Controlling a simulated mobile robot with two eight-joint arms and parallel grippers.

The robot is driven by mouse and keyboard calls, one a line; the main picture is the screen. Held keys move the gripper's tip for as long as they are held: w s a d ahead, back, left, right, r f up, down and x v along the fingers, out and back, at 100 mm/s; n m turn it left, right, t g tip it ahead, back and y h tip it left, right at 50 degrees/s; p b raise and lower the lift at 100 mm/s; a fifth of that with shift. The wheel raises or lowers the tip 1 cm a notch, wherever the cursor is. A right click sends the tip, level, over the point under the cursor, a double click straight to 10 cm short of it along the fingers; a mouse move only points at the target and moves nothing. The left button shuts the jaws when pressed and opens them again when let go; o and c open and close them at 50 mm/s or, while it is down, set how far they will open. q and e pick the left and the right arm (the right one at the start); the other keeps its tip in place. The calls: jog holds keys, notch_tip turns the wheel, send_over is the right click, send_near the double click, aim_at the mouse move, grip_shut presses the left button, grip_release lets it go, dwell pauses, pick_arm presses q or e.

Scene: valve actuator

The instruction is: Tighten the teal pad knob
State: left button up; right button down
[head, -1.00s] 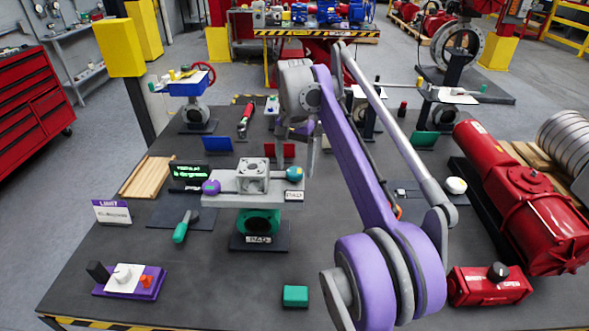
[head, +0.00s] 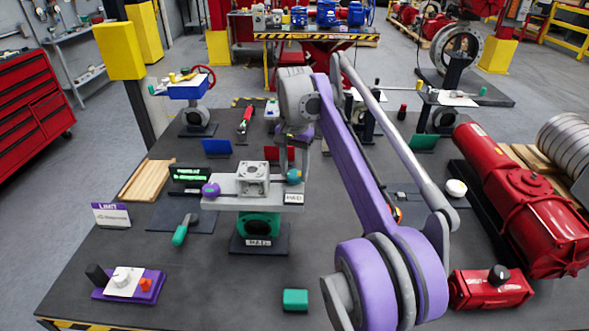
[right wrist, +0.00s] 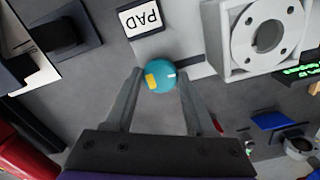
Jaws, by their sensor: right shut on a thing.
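The teal pad knob (head: 294,176) sits at the right end of the grey pad plate (head: 225,186), beside a white PAD label (head: 293,198). In the right wrist view the round teal knob (right wrist: 161,76) shows a yellow patch and a small white mark. My right gripper (right wrist: 158,80) is shut on the knob, with one finger on each side of it. In the head view my right gripper (head: 296,160) comes down on the knob from behind, partly hidden by my arm. My left gripper is not in view.
A grey square flange block (head: 253,179) stands mid-plate, and a purple knob (head: 210,190) is at its left end. A green-handled tool (head: 182,231) lies to the left. A green block (head: 295,299) and a red box (head: 489,287) lie nearer.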

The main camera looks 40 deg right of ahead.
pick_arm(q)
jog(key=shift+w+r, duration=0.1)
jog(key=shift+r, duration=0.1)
pick_arm(e)
jog(key=shift+m, duration=0.3)
jog(key=m+p, duration=0.1)
jog(key=m, duration=0.1)
jog(key=shift+r+m, duration=0.1)
jog(key=shift+m, duration=0.3)
jog(key=m+p, duration=0.1)
jog(key=m, duration=0.3)
jog(key=shift+m, duration=0.3)
jog(key=m, duration=0.5)
jog(key=shift+p, duration=0.35)
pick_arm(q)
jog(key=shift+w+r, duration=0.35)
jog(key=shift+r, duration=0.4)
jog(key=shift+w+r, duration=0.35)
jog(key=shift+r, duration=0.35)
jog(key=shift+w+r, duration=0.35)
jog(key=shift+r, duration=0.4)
pick_arm(e)
jog(key=shift+m, duration=2.4)
jog(key=shift+c, duration=1.2)
grip_release()
